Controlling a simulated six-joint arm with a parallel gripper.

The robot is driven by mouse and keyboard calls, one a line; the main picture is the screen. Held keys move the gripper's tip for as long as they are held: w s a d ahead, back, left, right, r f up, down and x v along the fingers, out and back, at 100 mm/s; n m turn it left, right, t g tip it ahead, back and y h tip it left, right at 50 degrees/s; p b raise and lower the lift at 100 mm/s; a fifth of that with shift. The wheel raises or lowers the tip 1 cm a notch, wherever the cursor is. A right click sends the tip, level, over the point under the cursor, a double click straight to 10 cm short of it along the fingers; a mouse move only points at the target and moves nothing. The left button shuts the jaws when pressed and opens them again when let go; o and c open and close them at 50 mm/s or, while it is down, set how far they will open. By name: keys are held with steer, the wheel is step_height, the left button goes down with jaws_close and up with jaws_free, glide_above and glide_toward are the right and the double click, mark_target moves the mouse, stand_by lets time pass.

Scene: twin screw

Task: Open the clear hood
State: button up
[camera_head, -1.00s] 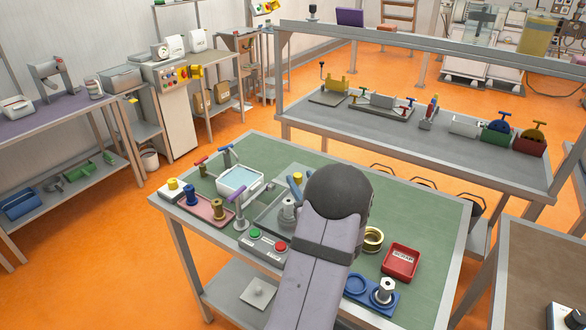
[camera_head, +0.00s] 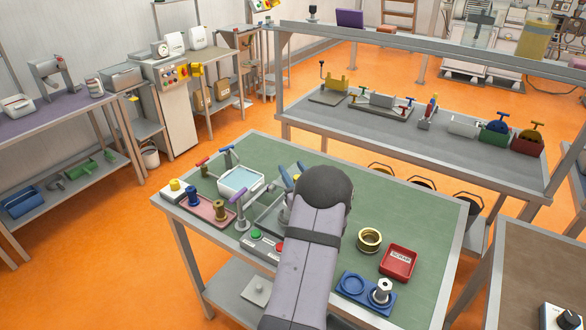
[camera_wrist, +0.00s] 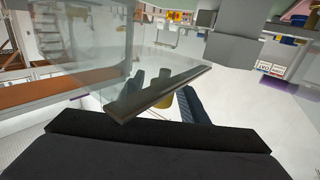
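The clear hood (camera_head: 265,217) is on the green bench, partly hidden behind my arm in the head view. In the wrist view a clear pane (camera_wrist: 75,80) with a dark edge bar (camera_wrist: 160,92) fills the upper left, and the bar slants across in front of my fingers. My gripper (camera_head: 292,175) is at the hood, its blue fingers partly hidden by my wrist. In the wrist view my gripper (camera_wrist: 166,95) shows two dark fingers apart, with a yellow thing (camera_wrist: 161,100) seen between them. I cannot tell whether a finger touches the bar.
A light-blue tray (camera_head: 240,182), a purple-topped lever (camera_head: 240,207) and a green button (camera_head: 256,234) stand left of my arm. A brass ring (camera_head: 369,240), a red bin (camera_head: 398,262) and a blue fixture (camera_head: 366,292) stand right. The bench's far right is clear.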

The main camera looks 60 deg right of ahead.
steer(key=shift+w, duration=0.1)
jaws_close()
steer(key=shift+d+f+b, duration=0.1)
steer(key=shift+d+b, duration=1.1)
steer(key=shift+d, duration=1.2)
jaws_free()
steer(key=shift+r, duration=0.2)
step_height(320, 180, up, 10)
steer(key=b, duration=0.2)
